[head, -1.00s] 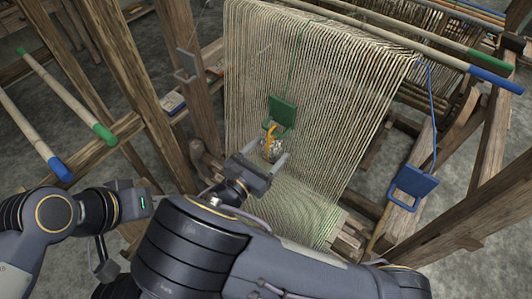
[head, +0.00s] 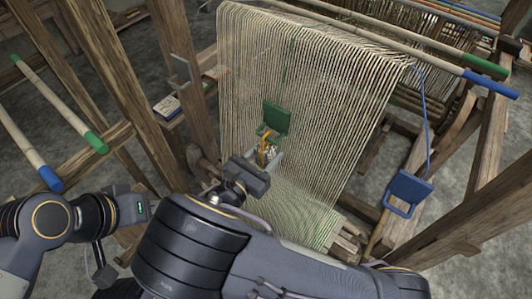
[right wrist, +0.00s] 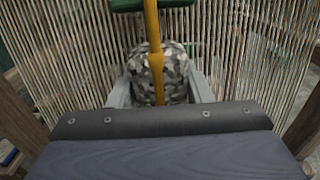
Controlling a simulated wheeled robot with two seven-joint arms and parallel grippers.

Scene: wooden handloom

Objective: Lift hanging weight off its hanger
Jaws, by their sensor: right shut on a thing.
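The hanging weight (head: 269,151) is a small rounded block with a grey camouflage pattern, in front of the warp threads. It shows larger in the right wrist view (right wrist: 174,78). A yellow-orange hanger (right wrist: 153,35) runs down in front of it from a green plate (head: 277,117). My right gripper (head: 267,159) is shut on the weight, one grey finger at each side. The wrist view shows the hanger still in front of the weight; whether its lower end bears the weight is hidden behind the gripper body.
The warp threads (head: 325,100) hang close behind the weight. A wooden post (head: 185,75) stands to the left. A blue plate (head: 408,190) hangs on a blue cord at the right. Poles with green and blue ends (head: 70,115) lie at the left.

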